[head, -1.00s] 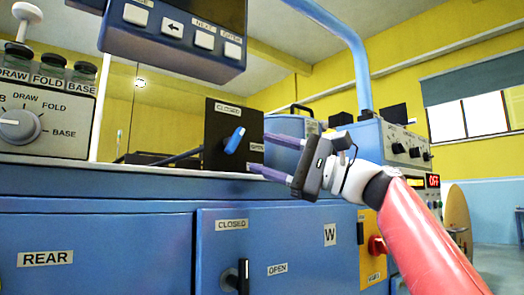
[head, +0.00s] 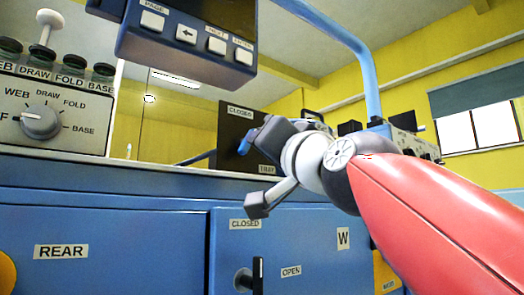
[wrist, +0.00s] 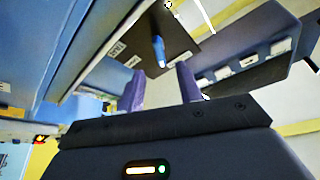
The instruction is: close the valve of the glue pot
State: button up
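A blue lever (head: 243,147) sticks out from a black upright panel (head: 231,128) with a CLOSED label at its top and another label lower right. The lever also shows in the wrist view (wrist: 160,50). No label in view names the glue pot, so I cannot confirm this is its valve. My gripper (wrist: 160,70) is open, its two purple fingers pointing toward the panel. In the wrist view the lever lies ahead, in line with the gap between the fingertips; contact cannot be told. In the head view my gripper's body hides the fingers and part of the panel.
Below is a blue cabinet (head: 110,220) with a black handle (head: 258,272) between CLOSED and OPEN labels. A control box with a dial (head: 41,122) stands left. A button console (head: 186,40) overhangs above the panel, and a blue pipe (head: 355,50) arches behind.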

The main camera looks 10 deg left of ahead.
aim_at(245, 142)
jog(key=p+x, duration=0.4)
jog(key=x, duration=0.3)
jog(key=shift+w+f, duration=0.1)
jog(key=shift+c, duration=0.3)
grip_shut()
